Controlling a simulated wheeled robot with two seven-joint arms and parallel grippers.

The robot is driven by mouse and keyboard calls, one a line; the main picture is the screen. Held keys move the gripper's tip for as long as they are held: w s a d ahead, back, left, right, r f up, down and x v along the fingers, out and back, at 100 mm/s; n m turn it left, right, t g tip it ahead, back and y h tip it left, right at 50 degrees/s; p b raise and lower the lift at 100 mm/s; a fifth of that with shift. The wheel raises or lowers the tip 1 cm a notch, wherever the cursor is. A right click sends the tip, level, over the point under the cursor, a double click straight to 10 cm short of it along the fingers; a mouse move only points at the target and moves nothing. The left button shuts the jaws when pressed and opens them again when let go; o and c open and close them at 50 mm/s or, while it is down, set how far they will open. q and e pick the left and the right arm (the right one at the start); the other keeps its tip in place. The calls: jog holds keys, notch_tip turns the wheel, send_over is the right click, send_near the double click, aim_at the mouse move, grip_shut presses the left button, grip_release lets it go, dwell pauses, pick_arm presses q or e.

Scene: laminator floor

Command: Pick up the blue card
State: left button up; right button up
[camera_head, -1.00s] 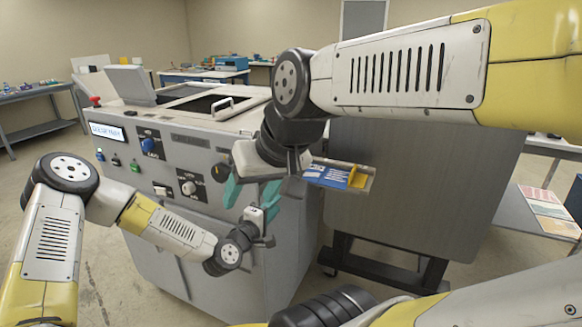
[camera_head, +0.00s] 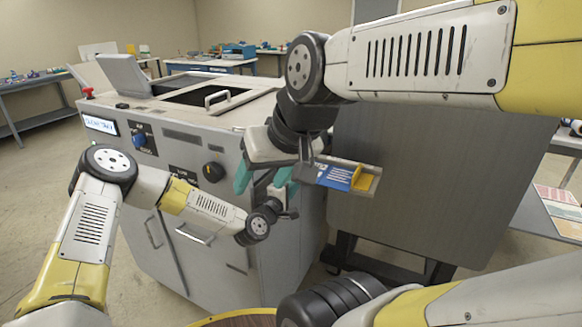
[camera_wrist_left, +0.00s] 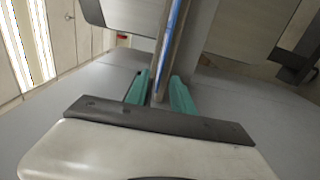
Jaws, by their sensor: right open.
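The blue card (camera_head: 336,176) with white print lies in a narrow shallow tray (camera_head: 373,184) on the right side of the machine, beside a yellow piece. My right gripper (camera_head: 262,180) is left of the tray, its teal fingers apart and pointing down, with nothing visible between them. My left gripper is low beside it, partly hidden in the head view. In the left wrist view its teal fingers (camera_wrist_left: 160,80) stand apart, with a thin upright strip with a blue face (camera_wrist_left: 170,40) between or just beyond them; contact cannot be told.
The grey machine (camera_head: 180,220) with knobs and a top handle fills the middle left. A large dark panel (camera_head: 430,190) stands right of the tray. A round brown top (camera_head: 240,320) shows at the bottom edge. Side tables stand at left and right.

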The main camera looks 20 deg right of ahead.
pick_arm(q)
jog(key=shift+w+d, duration=0.35)
jog(key=shift+d, duration=0.05)
grip_shut()
dwell(1.2)
